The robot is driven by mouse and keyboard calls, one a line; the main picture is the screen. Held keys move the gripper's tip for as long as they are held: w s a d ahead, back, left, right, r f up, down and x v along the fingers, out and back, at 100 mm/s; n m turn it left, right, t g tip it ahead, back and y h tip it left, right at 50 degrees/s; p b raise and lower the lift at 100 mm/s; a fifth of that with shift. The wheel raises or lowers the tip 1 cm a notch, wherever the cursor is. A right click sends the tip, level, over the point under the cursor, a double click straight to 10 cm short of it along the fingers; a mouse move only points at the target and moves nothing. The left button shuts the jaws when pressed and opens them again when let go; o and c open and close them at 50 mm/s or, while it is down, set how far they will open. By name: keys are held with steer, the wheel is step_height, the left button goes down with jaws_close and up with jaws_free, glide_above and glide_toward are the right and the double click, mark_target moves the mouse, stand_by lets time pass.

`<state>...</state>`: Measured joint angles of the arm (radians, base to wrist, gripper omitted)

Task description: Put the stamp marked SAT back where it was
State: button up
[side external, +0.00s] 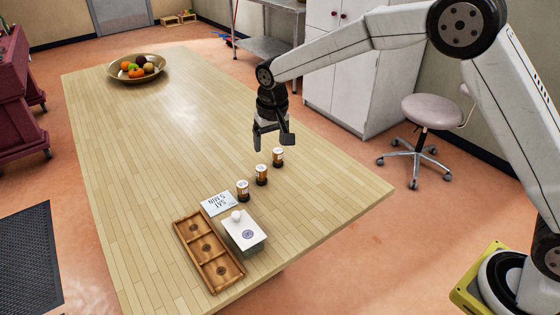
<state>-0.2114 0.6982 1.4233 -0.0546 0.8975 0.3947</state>
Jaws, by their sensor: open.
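Three small brown cylinders with white labelled tops stand upright in a diagonal row on the table: a far one (278,157), a middle one (261,175) and a near one (243,191). They look like the stamps, but their top markings are too small to read. A white card (218,203) with upside-down lettering, apparently including SAT and SUN, lies by the near one. A wooden tray (194,260) with three compartments lies left of them, a dark round mark in each. My gripper (272,141) is open and empty, pointing down above the table near the far cylinder.
A white block or pad (246,233) with a round printed mark and a small white knob (236,215) sits right of the tray. A fruit bowl (137,69) stands at the table's far end. The middle of the wooden table (165,140) is clear.

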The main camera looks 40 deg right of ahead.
steer(key=s+d+f+n, duration=0.1)
steer(key=s+d, duration=0.4)
steer(key=s, duration=0.8)
steer(key=s+d+f+t, duration=0.1)
steer(key=s+d, duration=0.5)
steer(key=s, duration=0.7)
steer(key=shift+s+n, duration=0.15)
steer(key=shift+n, duration=0.25)
